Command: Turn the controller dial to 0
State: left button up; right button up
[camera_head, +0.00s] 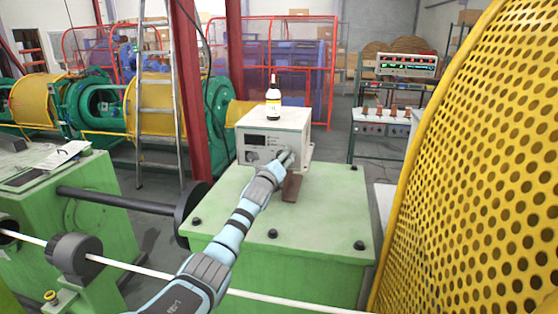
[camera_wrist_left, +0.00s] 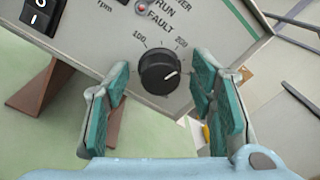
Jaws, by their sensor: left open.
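The controller (camera_head: 262,140) is a light grey box on a green machine cabinet. Its black round dial (camera_wrist_left: 158,72) shows in the left wrist view below the RUN and FAULT labels. The dial's white pointer line aims to the right and slightly up, past the 200 mark; 100 is at its upper left. The 0 mark is not readable. My left gripper (camera_head: 286,158) is at the lower right of the controller's front. In the left wrist view its green-padded fingers stand open on either side of the dial, with gaps. In the head view the gripper hides the dial.
A bottle (camera_head: 273,98) stands on top of the controller. A black rocker switch (camera_wrist_left: 40,14) is on the panel at upper left. A brown support (camera_head: 292,187) shows under the box. A yellow perforated guard (camera_head: 470,170) fills the right side.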

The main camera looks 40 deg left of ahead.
pick_arm(q)
jog(key=shift+c, duration=0.5)
jog(key=c, duration=1.1)
